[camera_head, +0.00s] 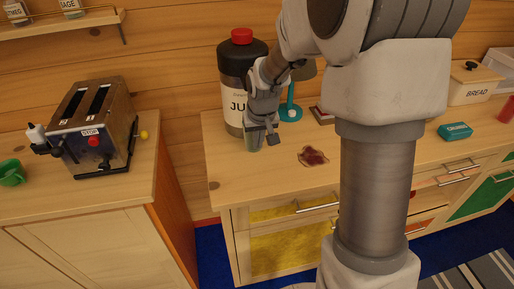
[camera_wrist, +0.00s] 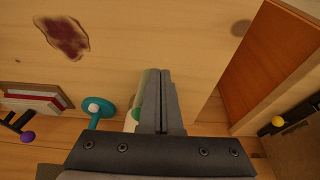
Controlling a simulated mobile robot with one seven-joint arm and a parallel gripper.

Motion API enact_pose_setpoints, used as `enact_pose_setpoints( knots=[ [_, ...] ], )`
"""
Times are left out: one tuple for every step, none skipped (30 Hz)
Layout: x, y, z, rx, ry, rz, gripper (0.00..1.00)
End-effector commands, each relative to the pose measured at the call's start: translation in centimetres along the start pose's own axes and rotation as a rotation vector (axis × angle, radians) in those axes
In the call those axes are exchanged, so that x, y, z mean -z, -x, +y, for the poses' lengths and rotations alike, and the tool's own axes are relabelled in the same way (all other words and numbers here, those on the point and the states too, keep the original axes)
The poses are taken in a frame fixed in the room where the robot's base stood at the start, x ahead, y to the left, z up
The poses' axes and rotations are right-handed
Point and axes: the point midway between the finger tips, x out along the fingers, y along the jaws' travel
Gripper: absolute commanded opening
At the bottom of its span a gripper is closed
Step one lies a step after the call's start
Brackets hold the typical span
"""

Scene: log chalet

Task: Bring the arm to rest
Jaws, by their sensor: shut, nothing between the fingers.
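My gripper (camera_head: 264,138) hangs at the end of the raised, bent arm, over the left end of the counter (camera_head: 225,177) and just in front of the juice bottle (camera_head: 232,98). In the wrist view its two dark fingers (camera_wrist: 163,100) lie together, shut and empty. A pale green object (camera_head: 251,140) shows right beside the fingers. It also shows in the wrist view (camera_wrist: 136,116), mostly hidden by the fingers; I cannot tell whether they touch it. My arm hides the middle of the counter.
A red-brown stain (camera_head: 313,156) lies on the counter. A teal stand (camera_head: 290,112) is behind the gripper. A toaster (camera_head: 92,122) and green cup (camera_head: 11,173) stand on the left cabinet, across a gap. A bread box (camera_head: 474,86) and teal packet (camera_head: 455,131) are at right.

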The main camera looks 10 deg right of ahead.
Motion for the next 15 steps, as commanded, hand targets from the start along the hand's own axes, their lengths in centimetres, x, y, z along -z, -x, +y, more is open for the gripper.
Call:
enact_pose_setpoints(
  knots=[
    [0.0,0.5,0.0,0.000,0.000,0.000,0.00],
    [0.0,0.6,0.0,0.000,0.000,0.000,0.00],
    [0.0,0.8,0.0,0.000,-0.001,0.000,0.00],
    [0.0,0.9,0.0,0.000,-0.001,0.000,0.00],
    [0.0,1.0,0.0,0.000,-0.001,0.000,0.00],
    [0.0,1.0,0.0,0.000,-0.001,0.000,0.00],
    [0.0,1.1,0.0,0.000,-0.001,0.000,0.00],
    [-0.1,1.2,0.0,0.000,-0.001,0.000,0.00],
    [-0.1,1.4,0.0,0.000,0.000,0.002,0.00],
    [-0.2,1.7,0.0,-0.001,0.000,0.003,0.00],
    [-0.3,2.1,0.0,-0.001,0.000,0.006,0.00],
    [-0.4,3.0,0.1,-0.003,0.001,0.012,0.00],
    [-0.6,3.7,0.1,-0.004,0.002,0.017,0.00],
    [-0.8,4.5,0.1,-0.005,0.002,0.022,0.00],
    [-1.2,5.8,0.1,-0.007,0.003,0.030,0.00]
  ],
)
